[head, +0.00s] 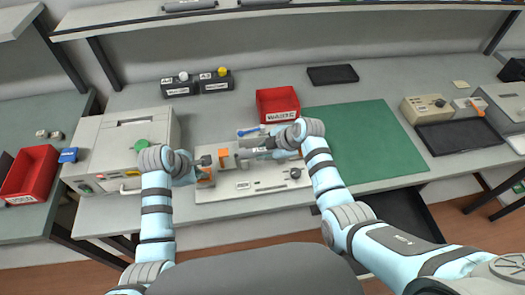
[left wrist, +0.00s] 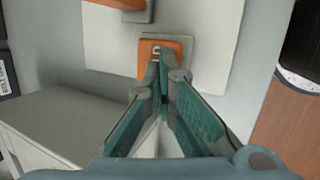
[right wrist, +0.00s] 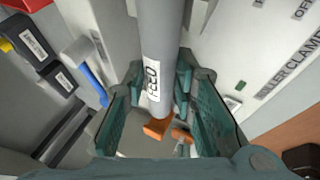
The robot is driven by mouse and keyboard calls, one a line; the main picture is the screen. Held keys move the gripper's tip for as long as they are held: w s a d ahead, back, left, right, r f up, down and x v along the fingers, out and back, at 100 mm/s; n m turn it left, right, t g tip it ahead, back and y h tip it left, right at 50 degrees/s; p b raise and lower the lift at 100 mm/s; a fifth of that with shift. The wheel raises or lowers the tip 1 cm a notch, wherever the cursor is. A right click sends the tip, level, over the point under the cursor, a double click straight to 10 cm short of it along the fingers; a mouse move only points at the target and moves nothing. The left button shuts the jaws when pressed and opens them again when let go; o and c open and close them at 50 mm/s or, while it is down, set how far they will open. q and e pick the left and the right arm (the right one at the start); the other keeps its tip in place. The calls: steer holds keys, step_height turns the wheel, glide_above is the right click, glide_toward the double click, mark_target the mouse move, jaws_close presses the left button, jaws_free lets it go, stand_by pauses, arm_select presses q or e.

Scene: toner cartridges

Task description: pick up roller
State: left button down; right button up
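The roller (right wrist: 162,45) is a grey cylinder with a label reading FEED, and it runs down the right wrist view to an orange part (right wrist: 157,128). My right gripper (right wrist: 160,78) has its fingertips close against both sides of the roller and appears shut on it. In the head view, my right gripper (head: 272,146) is above the light grey fixture plate (head: 262,180). My left gripper (left wrist: 160,62) has its fingertips together over an orange square piece (left wrist: 180,46) on the plate. Nothing shows between its fingers. In the head view, my left gripper (head: 203,161) is at the plate's left part.
A red WASTE bin (head: 278,103) stands behind the fixture. A printer (head: 122,148) is on the left and a green mat (head: 365,143) on the right. The mat is clear.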

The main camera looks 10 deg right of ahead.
mark_target(265, 151)
arm_select(q)
steer(key=shift+f, duration=0.1)
arm_select(e)
jaws_close()
step_height(265, 151, up, 11)
steer(key=shift+r, duration=0.15)
steer(key=shift+r, duration=0.1)
